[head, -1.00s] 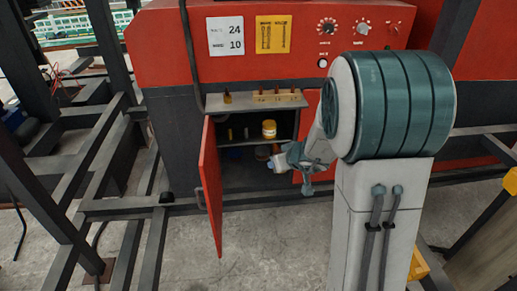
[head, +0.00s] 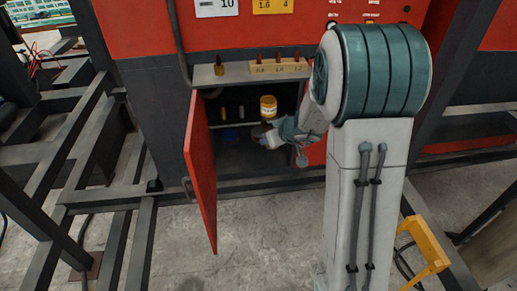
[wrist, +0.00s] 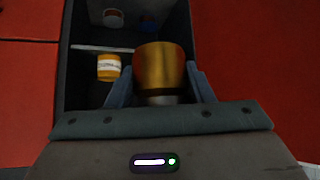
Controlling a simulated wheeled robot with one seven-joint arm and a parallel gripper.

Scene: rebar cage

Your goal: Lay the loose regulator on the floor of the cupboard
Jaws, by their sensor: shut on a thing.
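The regulator (wrist: 160,68) is a brass-coloured cylinder with a grey lower end, between my gripper's fingers in the wrist view. My gripper (head: 264,133) is shut on it at the cupboard's opening, below the shelf level in the head view. The regulator is small and partly hidden there. The cupboard is dark inside with its red door (head: 201,165) swung open. Its floor (head: 235,160) shows bare and dark at the front. The wrist view also shows the cupboard's inside (wrist: 80,80) beyond the fingers.
A yellow jar with a white label (head: 268,107) stands on the inner shelf, close to my gripper. Small cylinders (head: 224,113) stand left of it. A blue item (head: 230,135) lies below the shelf. A ledge (head: 208,77) above holds a labelled block (head: 278,67).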

